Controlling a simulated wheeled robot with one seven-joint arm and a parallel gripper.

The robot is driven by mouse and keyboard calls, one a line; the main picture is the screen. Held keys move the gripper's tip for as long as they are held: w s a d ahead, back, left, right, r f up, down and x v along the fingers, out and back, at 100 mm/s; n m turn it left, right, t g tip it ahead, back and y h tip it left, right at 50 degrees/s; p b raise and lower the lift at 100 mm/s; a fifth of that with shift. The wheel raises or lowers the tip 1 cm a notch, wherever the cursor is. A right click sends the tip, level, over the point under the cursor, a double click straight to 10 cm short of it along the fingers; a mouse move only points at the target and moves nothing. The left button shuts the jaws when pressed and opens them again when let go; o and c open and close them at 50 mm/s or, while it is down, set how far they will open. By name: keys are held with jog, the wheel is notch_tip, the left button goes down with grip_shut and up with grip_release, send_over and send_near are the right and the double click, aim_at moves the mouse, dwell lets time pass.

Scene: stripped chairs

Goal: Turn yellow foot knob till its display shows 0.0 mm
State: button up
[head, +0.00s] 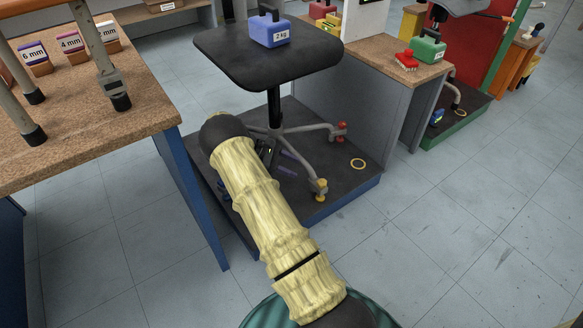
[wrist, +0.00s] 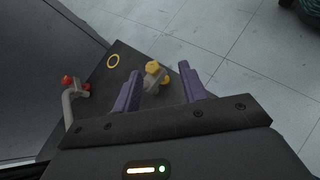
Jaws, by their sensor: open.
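The yellow foot knob (head: 321,188) sits at the end of the near right leg of a stripped chair base, on a dark low platform. In the wrist view the yellow knob (wrist: 153,68) shows beyond and between the two purple fingers of my gripper (wrist: 158,82). The fingers are spread apart and nothing is between their tips that I can see them touching. A grey foot piece is joined to the knob. My arm hides part of the chair base in the head view, and the gripper is hard to make out there. No readable knob display shows in either view.
A red foot knob (head: 341,129) is on another leg, and a yellow ring (head: 358,164) lies flat on the platform (head: 335,200). The chair seat (head: 225,60) bears a blue 2 kg weight (head: 270,31). A cork-topped table (head: 75,130) stands left; open floor lies right.

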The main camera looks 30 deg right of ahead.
jog(key=s+a+r+m+t+y+p, duration=0.3)
jog(key=s+a+r+p, duration=0.2)
jog(key=r, duration=0.6)
jog(key=s+a+r+m+t+y+p, duration=0.3)
jog(key=s+a+r+p, duration=0.3)
jog(key=s+a+r, duration=0.3)
jog(key=s+a+r+m+t+y+p, duration=0.3)
jog(key=s+a+r+p, duration=0.3)
jog(key=r, duration=0.8)
jog(key=shift+s+a+r+y, duration=0.15)
jog(key=shift+s+a+y, duration=0.25)
jog(key=shift+s+a, duration=0.5)
jog(key=shift+s+d, duration=0.15)
jog(key=shift+d, duration=0.05)
jog(key=shift+c, duration=0.6)
